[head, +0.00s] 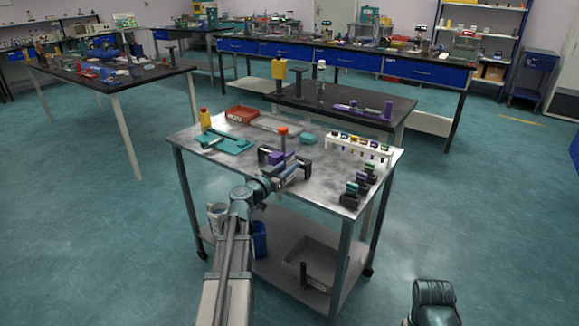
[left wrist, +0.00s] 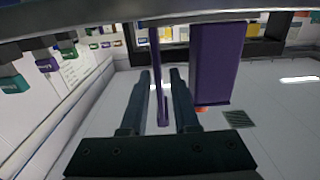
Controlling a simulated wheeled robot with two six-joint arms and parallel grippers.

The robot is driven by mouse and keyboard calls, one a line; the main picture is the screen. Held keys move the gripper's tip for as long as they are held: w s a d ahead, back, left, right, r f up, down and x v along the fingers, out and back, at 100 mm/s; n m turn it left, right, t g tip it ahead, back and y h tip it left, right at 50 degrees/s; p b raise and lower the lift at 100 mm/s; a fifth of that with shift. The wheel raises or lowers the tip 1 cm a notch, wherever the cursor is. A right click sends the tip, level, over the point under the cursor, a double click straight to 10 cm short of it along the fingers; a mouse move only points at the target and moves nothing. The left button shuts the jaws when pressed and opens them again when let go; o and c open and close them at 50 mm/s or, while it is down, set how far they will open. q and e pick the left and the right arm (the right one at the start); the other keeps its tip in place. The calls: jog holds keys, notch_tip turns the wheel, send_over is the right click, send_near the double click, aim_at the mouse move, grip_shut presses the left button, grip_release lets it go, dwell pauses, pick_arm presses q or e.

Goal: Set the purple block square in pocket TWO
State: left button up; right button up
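My left gripper (head: 296,171) reaches over the steel cart top, close to a dark fixture with purple parts (head: 276,157). In the left wrist view its two fingers (left wrist: 160,82) stand apart, and a thin purple upright (left wrist: 156,60) shows in the gap, with no clear contact. A wider purple block-like piece (left wrist: 214,65) is just to the right of the fingers. I cannot tell which purple piece is the task's block, and no label for pocket TWO is readable. My right gripper is out of view.
A white rack (head: 358,150) with several coloured pieces stands at the cart's back right. Several dark blocks with coloured tops (head: 358,190) line the right edge. A teal tray (head: 228,143), a red bin (head: 242,113) and a yellow bottle (head: 205,118) stand at the left.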

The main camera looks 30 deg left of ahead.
pick_arm(q)
jog(key=shift+o, duration=0.3)
jog(key=shift+r, duration=0.1)
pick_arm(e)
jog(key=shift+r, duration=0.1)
pick_arm(q)
jog(key=shift+s+r, duration=0.1)
jog(key=shift+s, duration=0.05)
jog(key=s, duration=1.1)
jog(key=shift+s+a, duration=0.35)
jog(key=shift+a, duration=0.1)
jog(key=shift+o, duration=0.4)
jog(key=w+r+p, duration=0.1)
jog(key=w+p, duration=0.1)
jog(key=w, duration=0.5)
jog(key=shift+d+r, duration=0.2)
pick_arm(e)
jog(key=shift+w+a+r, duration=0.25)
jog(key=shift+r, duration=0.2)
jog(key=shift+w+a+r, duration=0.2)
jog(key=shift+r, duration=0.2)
pick_arm(q)
jog(key=shift+w, duration=0.15)
